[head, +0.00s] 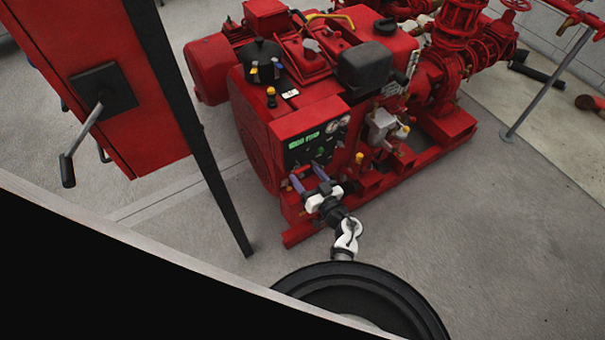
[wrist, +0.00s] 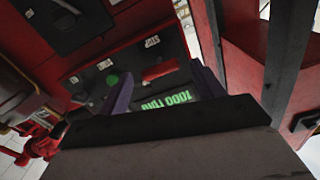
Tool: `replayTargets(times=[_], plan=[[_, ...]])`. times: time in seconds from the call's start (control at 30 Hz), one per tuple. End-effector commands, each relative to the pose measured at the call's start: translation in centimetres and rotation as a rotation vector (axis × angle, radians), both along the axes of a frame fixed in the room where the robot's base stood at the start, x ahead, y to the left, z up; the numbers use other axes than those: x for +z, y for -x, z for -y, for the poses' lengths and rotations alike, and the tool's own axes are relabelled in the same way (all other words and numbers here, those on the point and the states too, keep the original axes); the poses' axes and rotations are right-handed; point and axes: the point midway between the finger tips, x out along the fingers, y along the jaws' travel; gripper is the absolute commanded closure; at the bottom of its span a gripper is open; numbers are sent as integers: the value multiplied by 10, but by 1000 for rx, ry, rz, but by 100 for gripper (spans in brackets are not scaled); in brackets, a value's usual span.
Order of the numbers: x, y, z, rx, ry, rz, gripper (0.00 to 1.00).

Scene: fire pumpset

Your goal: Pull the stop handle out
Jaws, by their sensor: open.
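The control panel (head: 312,142) is a dark plate with a green display on the front of the red engine. In the wrist view, the panel (wrist: 85,75) carries a red bar-like piece (wrist: 160,71), which may be the stop handle. I cannot single this piece out in the head view. My gripper (head: 308,177) is open, with its purple fingers pointing at the lower part of the panel. In the wrist view, the fingers of my gripper (wrist: 163,84) stand apart on either side of the red piece and the green display. Nothing shows between them that they clearly touch.
A green round button (wrist: 112,80) and gauges (head: 333,127) are on the panel. A red cabinet (head: 95,75) with a lever (head: 80,145) and a dark post (head: 190,120) stand at left. Red pipes and a pump (head: 455,60) are at back right.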

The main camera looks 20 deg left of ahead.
Motion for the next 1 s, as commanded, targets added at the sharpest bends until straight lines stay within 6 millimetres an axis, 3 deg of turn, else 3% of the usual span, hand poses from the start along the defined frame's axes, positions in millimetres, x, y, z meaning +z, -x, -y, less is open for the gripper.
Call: replayTargets(times=[0.2, 0.57, 1.0], plan=[[-2, -16, -21, 1, -1, 1, 33], [1, -20, -25, 0, 0, 0, 33], [1, -19, -25, 0, 0, 0, 88]])
